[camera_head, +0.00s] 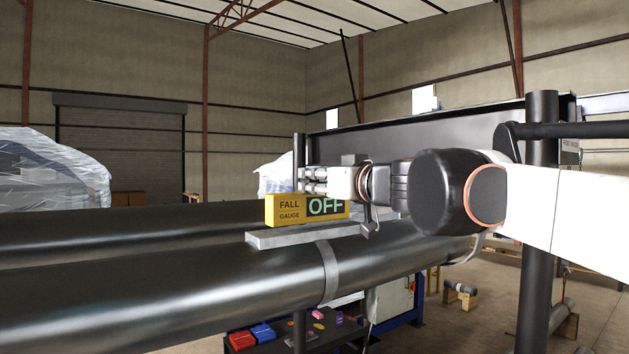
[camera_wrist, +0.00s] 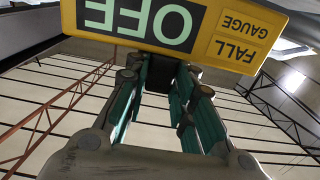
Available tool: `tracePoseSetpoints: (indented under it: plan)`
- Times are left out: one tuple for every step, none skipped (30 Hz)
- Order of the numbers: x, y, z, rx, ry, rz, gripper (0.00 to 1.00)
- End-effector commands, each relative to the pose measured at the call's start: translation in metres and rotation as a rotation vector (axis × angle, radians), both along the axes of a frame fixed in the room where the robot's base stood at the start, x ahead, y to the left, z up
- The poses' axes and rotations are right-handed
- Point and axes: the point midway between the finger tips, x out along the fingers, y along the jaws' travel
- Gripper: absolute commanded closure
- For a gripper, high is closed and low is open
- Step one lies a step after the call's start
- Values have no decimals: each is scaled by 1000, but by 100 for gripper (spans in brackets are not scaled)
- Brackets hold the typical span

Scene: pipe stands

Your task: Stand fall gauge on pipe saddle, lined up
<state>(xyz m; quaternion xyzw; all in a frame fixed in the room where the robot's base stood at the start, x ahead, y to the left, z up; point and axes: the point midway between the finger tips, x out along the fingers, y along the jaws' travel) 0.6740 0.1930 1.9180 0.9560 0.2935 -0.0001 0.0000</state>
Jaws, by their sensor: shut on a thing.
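The fall gauge (camera_head: 285,211) is a yellow box with a dark "OFF" display, upright in the head view. The pipe saddle (camera_head: 290,238) appears to be the flat grey bar on top of the near black pipe. The gauge is directly over or on the bar, its length running roughly along it; whether they touch I cannot tell. My gripper (camera_head: 315,184) is shut on the gauge from behind its top right part. In the wrist view the gauge (camera_wrist: 236,48) shows upside down at the top, between my fingertips (camera_wrist: 160,72). Its underside is hidden.
The near pipe (camera_head: 200,285) has a grey strap (camera_head: 328,272) around it below the bar. A second pipe (camera_head: 120,225) lies behind. A dark post (camera_head: 540,220) stands at right. Red and blue bins (camera_head: 252,335) sit below. Plastic-wrapped goods (camera_head: 50,185) stand far left.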

Motion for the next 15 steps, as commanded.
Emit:
tracePoseSetpoints:
  plan:
    - [0, 0, -1, 0, 0, 0, 100]
    - [0, 0, -1, 0, 0, 0, 100]
    - [0, 0, -2, 0, 0, 0, 100]
    - [0, 0, -2, 0, 0, 0, 100]
    - [0, 0, -3, 0, 0, 0, 100]
    - [0, 0, -3, 0, 0, 0, 100]
    - [0, 0, -4, 0, 0, 0, 100]
    - [0, 0, -4, 0, 0, 0, 100]
    - [0, 0, -5, 0, 0, 0, 100]
    - [0, 0, -5, 0, 0, 0, 100]
    - [0, 0, -5, 0, 0, 0, 100]
    - [0, 0, -6, 0, 0, 0, 100]
    - [0, 0, -6, 0, 0, 0, 100]
    - [0, 0, -7, 0, 0, 0, 100]
    - [0, 0, -7, 0, 0, 0, 100]
